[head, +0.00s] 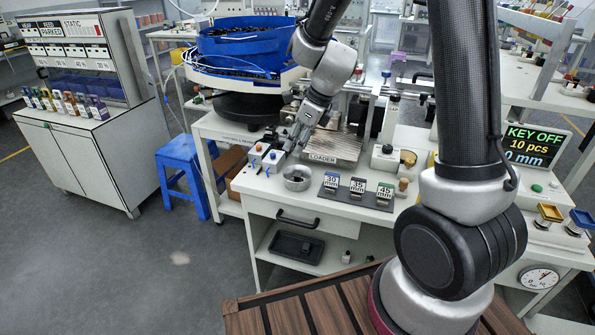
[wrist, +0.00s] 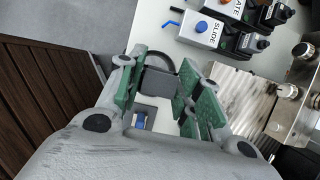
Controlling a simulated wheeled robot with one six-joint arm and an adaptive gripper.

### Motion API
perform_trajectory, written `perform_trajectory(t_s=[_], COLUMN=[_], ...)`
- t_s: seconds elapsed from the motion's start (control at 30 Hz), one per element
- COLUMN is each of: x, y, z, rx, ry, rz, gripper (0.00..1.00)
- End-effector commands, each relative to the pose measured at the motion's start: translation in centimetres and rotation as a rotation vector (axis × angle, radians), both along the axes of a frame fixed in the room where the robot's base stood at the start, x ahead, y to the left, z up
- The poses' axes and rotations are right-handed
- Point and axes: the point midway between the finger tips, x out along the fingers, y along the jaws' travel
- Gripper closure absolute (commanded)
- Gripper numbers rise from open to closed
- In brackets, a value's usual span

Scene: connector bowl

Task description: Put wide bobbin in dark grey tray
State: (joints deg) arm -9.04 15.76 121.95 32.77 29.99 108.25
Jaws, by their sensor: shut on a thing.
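My gripper (head: 301,137) is above the white bench, close to the small label box with a blue button. In the wrist view my gripper's green-padded fingers (wrist: 167,92) are shut on a grey square-ended piece, which I take for the wide bobbin (wrist: 158,83). A blue part shows just below it between the fingers; I cannot tell if it belongs to the bobbin. In the head view the fingers hide the bobbin. A dark grey tray (head: 298,260) lies on the open shelf below the bench drawer, well below and apart from my gripper.
A round metal bowl (head: 297,178) and a dark rack (head: 357,192) of blocks marked 30, 35 and 45 stand on the bench. The SLIDE box (wrist: 203,28) is near my fingers. The drawer handle (head: 297,219) sticks out above the shelf. A blue stool (head: 183,170) stands left.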

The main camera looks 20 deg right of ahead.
Motion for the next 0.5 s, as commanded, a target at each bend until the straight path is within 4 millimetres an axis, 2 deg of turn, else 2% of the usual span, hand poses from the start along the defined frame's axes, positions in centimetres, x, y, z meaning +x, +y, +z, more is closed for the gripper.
perform_trajectory(t_s=[0.1, 0.27, 0.5], x=[0.0, 0.0, 0.0], y=[0.0, 0.0, 0.0], z=[-2.3, -4.0, -7.6], rx=[0.000, -0.001, -0.001], ry=[0.005, 0.004, 0.002], rz=[-0.002, 0.000, 0.000], gripper=[0.79, 0.79, 0.79])
